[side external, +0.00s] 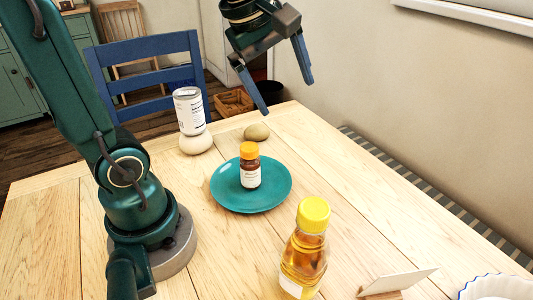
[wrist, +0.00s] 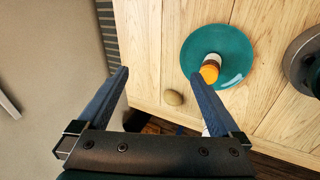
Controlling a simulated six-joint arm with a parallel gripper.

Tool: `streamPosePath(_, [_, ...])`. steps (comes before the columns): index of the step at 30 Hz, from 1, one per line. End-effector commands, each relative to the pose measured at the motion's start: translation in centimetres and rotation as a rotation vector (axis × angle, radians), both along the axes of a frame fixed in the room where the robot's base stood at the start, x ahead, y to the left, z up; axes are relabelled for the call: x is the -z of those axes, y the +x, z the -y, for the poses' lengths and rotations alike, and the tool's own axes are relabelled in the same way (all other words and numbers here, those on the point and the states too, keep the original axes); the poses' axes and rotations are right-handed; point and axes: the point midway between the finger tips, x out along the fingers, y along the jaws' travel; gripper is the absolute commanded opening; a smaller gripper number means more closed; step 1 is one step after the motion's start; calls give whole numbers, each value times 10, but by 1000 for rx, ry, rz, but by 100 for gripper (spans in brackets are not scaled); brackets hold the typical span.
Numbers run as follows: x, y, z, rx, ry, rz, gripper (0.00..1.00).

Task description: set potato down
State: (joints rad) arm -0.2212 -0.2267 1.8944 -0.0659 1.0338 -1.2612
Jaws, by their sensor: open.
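The potato (side external: 257,132) is a small tan lump lying on the wooden table, just behind the teal plate (side external: 270,200). It also shows in the wrist view (wrist: 174,97), between and beyond my fingers. My gripper (side external: 287,95) is open and empty, held above the far end of the table. In the side view it is above the potato, with clear space between them. In the wrist view the two blue fingers (wrist: 165,78) are spread wide with nothing between them.
A brown bottle with an orange cap (side external: 250,168) stands on the plate. A yellow-capped bottle (side external: 305,250), a card (side external: 397,284) and a white dish (side external: 497,288) are near the front. A blue chair (side external: 150,80) stands behind the table.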

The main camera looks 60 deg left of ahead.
Motion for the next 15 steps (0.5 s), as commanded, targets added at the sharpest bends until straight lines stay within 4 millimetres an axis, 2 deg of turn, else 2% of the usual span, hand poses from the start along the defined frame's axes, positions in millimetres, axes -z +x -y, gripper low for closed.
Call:
streamPosePath(3, [8, 29, -32, -276, -109, -40, 100])
streamPosePath(7, [25, 54, -69, -556, -213, -78, 100])
streamPosePath(12, [62, 72, -124, -876, -320, -134, 100])
streamPosePath(15, [88, 75, -155, -1018, -364, -171, 100])
